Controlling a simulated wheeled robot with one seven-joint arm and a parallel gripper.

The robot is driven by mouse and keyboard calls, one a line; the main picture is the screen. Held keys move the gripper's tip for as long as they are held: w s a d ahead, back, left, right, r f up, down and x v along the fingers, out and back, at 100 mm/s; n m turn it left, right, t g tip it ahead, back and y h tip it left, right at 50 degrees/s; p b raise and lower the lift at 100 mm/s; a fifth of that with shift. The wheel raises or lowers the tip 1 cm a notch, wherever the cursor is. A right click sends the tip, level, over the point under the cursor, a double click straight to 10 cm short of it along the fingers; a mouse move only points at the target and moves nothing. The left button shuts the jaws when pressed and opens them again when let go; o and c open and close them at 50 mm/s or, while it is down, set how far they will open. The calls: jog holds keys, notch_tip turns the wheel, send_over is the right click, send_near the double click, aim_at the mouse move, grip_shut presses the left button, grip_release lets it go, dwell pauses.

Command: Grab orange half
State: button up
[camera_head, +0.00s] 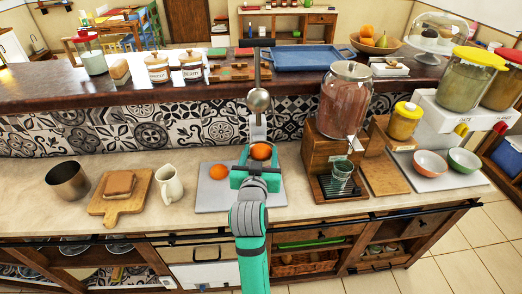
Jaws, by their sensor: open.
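A round orange piece (218,171) rests on the left part of a pale grey board (212,196) on the counter. A second orange piece (261,151) shows between or just beyond the fingers of my gripper (257,160). I cannot tell which piece is cut in half. My green gripper is over the board's right part, with its jaws open. The gripper hides part of the second piece and of the board; contact cannot be made out.
A cream jug (168,184), a wooden board with bread (121,204) and a metal pot (68,180) stand left. A metal stand with a ball (258,101) rises behind my gripper. A drink dispenser (343,100) with a glass (341,173) stands right.

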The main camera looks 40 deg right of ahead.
jog(key=shift+w, duration=0.1)
jog(key=shift+c, duration=0.3)
jog(key=c, duration=0.7)
jog(key=shift+o, duration=0.2)
